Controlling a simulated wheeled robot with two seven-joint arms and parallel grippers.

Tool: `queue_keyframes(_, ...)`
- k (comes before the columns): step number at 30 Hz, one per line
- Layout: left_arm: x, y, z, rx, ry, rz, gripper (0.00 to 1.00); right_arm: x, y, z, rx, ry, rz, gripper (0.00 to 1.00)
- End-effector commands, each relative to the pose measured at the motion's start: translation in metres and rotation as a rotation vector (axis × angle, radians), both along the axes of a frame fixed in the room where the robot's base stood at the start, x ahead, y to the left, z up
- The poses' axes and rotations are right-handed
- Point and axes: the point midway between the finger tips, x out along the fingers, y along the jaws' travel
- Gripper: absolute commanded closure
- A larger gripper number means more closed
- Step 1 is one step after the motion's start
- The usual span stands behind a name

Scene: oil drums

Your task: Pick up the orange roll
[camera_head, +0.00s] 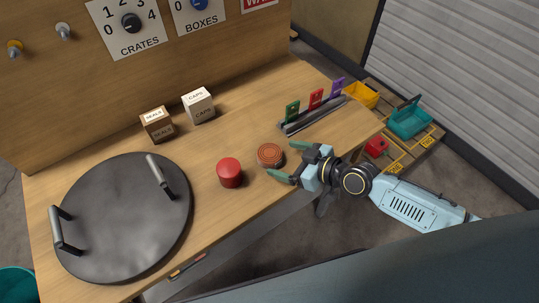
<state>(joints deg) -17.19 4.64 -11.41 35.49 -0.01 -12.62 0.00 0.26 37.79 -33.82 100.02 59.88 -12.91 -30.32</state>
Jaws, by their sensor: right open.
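The orange roll (270,155) is a short round brownish-orange piece lying on the wooden table (250,110), near its front edge. My right gripper (284,160) comes in from the right and is open. Its two green fingertips are at the right side of the roll, one behind and one in front of it. I cannot tell whether they touch it. My left gripper is not in view.
A red cylinder (229,172) stands just left of the roll. A large dark round lid (120,220) with two handles lies at the left. Two small boxes, brown (156,124) and white (198,105), stand behind. A rack (313,115) holds coloured tags at the right.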

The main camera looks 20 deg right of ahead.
Motion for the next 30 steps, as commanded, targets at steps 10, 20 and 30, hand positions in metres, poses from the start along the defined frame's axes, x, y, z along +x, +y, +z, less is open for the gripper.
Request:
queue_keyframes(10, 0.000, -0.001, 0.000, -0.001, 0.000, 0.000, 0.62, 0.027, 0.023, -0.010, 0.002, -0.001, 0.000, 0.13)
queue_keyframes(20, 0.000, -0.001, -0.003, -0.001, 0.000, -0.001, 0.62, 0.043, 0.036, -0.020, -0.001, 0.000, 0.000, 0.13)
queue_keyframes(30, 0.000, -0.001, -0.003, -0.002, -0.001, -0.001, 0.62, 0.042, 0.036, -0.020, -0.001, 0.000, 0.000, 0.42)
